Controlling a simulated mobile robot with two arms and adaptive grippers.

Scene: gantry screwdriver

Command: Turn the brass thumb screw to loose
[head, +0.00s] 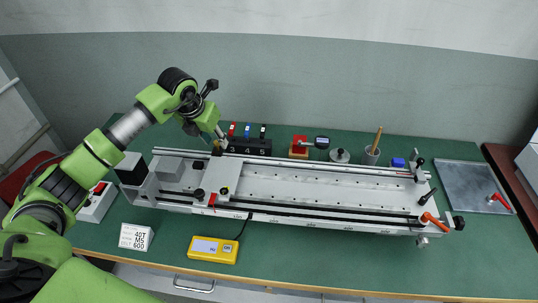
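A small brass-coloured piece (217,149), which looks like the thumb screw, shows at the back edge of the carriage (229,172) on the long grey gantry rail (310,185). It is tiny and partly hidden, so its turn position cannot be read. My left gripper (219,134) reaches in from the left and points down just above the brass piece. Whether it touches the piece, and whether its fingers are open or shut, cannot be told. My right gripper is not in view.
A black rack (250,147) with red, blue and black-handled drivers stands close behind the carriage. A dial gauge, a grey cup (371,156) and a blue block (398,162) stand farther right. A yellow meter (213,249) and a white box (135,237) lie in front. The front right bench is clear.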

